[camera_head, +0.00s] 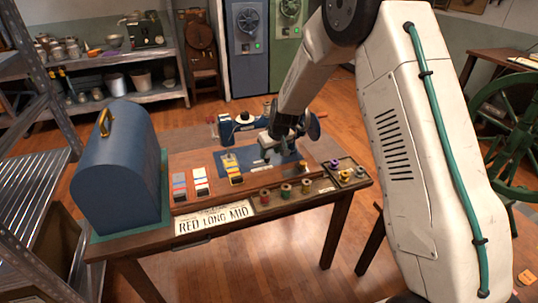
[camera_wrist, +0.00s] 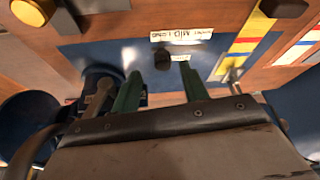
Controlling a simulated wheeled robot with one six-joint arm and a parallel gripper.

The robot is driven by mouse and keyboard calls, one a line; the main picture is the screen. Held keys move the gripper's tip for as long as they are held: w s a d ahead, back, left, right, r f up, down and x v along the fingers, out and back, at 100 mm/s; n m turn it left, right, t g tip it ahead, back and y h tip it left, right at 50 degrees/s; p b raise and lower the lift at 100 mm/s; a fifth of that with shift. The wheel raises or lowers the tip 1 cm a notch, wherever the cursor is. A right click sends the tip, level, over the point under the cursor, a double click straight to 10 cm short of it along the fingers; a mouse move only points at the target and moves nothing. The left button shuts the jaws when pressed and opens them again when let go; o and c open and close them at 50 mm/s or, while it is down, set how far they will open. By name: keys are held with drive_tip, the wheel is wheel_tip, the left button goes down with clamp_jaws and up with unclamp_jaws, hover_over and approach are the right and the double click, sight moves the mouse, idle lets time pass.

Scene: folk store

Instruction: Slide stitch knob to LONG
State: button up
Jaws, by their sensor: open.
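In the wrist view a small black stitch knob (camera_wrist: 163,61) stands on a blue panel (camera_wrist: 110,52). A white label strip (camera_wrist: 182,35) lies beside it, and MID can be read on it; the rest of its lettering is small and hard to read. My gripper (camera_wrist: 160,72) is open, with its two green fingers on either side of the knob's line and their tips close to the knob. I cannot tell whether they touch it. In the head view my gripper (camera_head: 272,152) is low over the blue panel (camera_head: 246,163), and hides the knob.
A blue domed case (camera_head: 118,168) stands at the left. Coloured cards (camera_head: 200,182) lie near the panel. Thread spools (camera_head: 286,190) stand along the front edge.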

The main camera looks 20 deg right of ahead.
drive_tip(key=v, duration=0.5)
drive_tip(key=shift+r, duration=0.1)
drive_tip(key=shift+s, duration=0.1)
drive_tip(key=s+f+m+g, duration=0.1)
drive_tip(key=s+g, duration=0.2)
drive_tip(key=s, duration=0.4)
drive_tip(key=s+d+r, duration=0.1)
drive_tip(key=s+r, duration=0.6)
drive_tip(key=s, duration=0.6)
drive_tip(key=s+d+r+m, duration=0.1)
drive_tip(key=s+d+r, duration=0.1)
drive_tip(key=s+r, duration=0.6)
drive_tip(key=s+d+r+m+h, duration=0.1)
drive_tip(key=s+r, duration=0.6)
drive_tip(key=s, duration=1.1)
drive_tip(key=shift+d+r, duration=0.4)
drive_tip(key=shift+d, duration=0.1)
drive_tip(key=shift+w, duration=0.1)
